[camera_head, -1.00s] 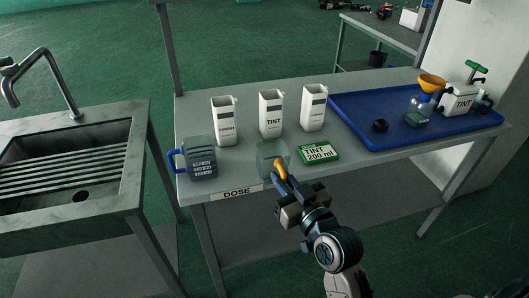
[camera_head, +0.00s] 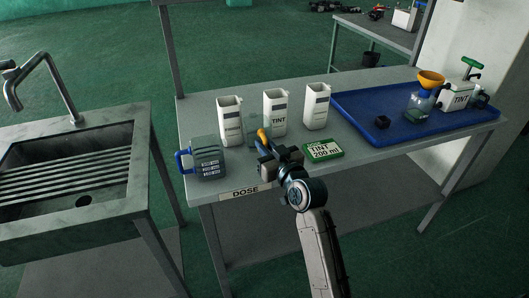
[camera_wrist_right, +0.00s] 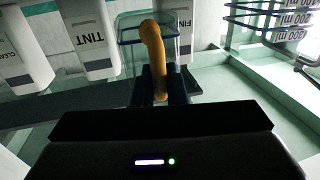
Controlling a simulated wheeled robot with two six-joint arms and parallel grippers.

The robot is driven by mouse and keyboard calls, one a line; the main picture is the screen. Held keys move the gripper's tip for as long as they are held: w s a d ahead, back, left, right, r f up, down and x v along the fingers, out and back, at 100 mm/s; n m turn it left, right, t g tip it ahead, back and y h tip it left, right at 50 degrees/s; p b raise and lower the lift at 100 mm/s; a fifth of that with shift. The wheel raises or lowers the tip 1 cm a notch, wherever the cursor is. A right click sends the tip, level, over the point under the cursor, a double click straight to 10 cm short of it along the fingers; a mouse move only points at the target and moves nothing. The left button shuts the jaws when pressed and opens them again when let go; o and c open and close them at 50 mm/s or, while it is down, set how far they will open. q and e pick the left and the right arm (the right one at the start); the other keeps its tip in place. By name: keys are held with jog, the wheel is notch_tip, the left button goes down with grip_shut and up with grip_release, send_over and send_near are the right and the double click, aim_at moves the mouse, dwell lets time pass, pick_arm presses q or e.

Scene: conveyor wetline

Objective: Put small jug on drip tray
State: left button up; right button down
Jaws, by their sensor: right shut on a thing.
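The small jug (camera_head: 254,132) is clear with a yellow-orange handle. It stands out faintly in front of the white containers in the head view. My right gripper (camera_head: 264,149) is shut on its handle. In the right wrist view the handle rises between the fingers of my right gripper (camera_wrist_right: 163,88), with the clear jug (camera_wrist_right: 132,36) beyond it. The jug looks upright; I cannot tell its exact height over the table. The blue tray (camera_head: 362,118) lies at the right of the table and is the only tray in view. My left gripper is not in view.
Three white containers (camera_head: 275,118) stand behind the jug. A larger blue-handled jug (camera_head: 207,158) stands left, and a green TINT card (camera_head: 323,150) lies right. A sink (camera_head: 112,215) stands left.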

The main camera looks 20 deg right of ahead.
jog(key=shift+w, duration=0.35)
jog(key=shift+f, duration=0.25)
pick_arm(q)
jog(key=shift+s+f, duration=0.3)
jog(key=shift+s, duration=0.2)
pick_arm(e)
jog(key=shift+f, duration=1.55)
jog(key=shift+f, duration=0.1)
jog(key=c, duration=1.5)
grip_release()
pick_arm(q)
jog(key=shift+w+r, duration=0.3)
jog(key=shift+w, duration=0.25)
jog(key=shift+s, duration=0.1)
